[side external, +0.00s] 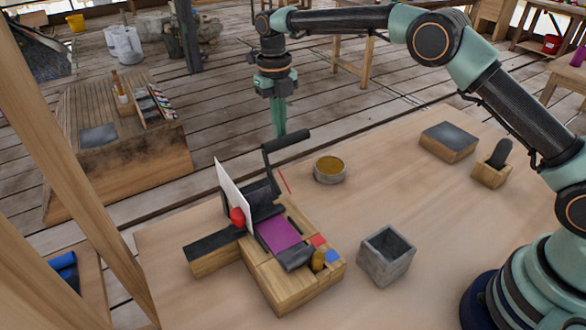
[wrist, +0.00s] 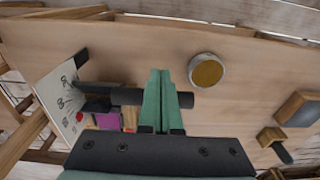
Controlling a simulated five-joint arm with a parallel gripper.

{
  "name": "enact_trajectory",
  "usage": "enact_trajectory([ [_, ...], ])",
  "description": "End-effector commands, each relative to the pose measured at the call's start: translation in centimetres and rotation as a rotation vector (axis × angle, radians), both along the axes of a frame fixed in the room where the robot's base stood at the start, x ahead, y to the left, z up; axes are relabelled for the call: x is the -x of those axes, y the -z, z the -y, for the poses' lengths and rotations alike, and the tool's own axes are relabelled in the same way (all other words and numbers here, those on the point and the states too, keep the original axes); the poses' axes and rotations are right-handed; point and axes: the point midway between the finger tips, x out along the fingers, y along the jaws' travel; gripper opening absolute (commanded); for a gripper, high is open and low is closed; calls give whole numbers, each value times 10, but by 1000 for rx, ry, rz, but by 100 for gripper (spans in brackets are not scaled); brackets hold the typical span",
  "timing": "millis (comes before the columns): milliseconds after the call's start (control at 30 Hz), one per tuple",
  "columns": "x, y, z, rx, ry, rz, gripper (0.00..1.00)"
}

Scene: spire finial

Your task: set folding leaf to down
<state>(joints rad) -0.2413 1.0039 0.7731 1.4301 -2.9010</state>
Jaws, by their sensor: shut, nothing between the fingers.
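A wooden fixture (side external: 283,282) stands on the table, with a white upright panel (side external: 233,192), a red knob (side external: 237,216) and a purple plate (side external: 278,234). A black bar handle (side external: 287,140) rises from its far side on a thin arm. A dark-topped flap (side external: 213,245) juts out at its left. I cannot tell for sure which part is the folding leaf. My gripper (side external: 280,132) is shut and empty, pointing down just at the bar. In the wrist view the fingers (wrist: 160,75) cross in front of the bar (wrist: 125,97); whether they touch it is unclear.
A round tin (side external: 330,170) stands right of the bar. A grey open box (side external: 386,256) is at the front. A dark-topped block (side external: 448,141) and a small holder (side external: 492,170) stand at the right. The table between them is clear.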

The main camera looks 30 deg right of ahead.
Motion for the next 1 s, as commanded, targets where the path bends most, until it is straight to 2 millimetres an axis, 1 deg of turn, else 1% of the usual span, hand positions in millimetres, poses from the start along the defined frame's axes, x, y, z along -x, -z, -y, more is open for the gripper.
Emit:
enact_trajectory([
  [300, -7, 7, 0, -1, 0, 3, 0],
  [1000, -7, 7, 0, -1, 0, 3, 0],
])
